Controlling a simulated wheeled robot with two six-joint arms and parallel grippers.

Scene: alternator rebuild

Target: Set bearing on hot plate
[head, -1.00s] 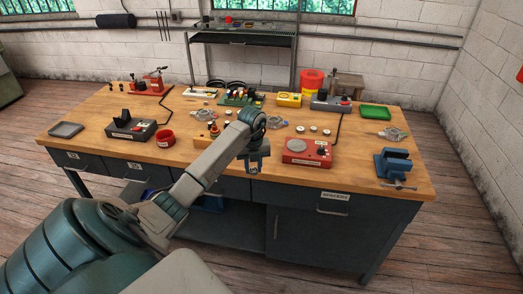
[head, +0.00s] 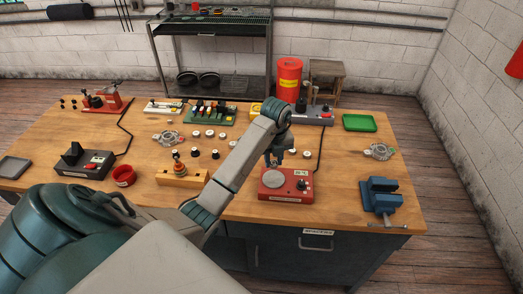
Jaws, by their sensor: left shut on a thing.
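The hot plate (head: 299,196) is a red box with a round grey plate on top at its left and a dark knob at its right. It stands near the front edge of the bench. My left gripper (head: 274,160) comes down from above and is shut, just over the back of the round plate. The bearing in its jaws is too small and dark to make out clearly. I cannot tell whether it touches the plate. My right gripper is not in view.
A blue vise (head: 379,196) stands to the right of the hot plate. Several small round parts lie behind. A green tray (head: 360,123) sits at the back right.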

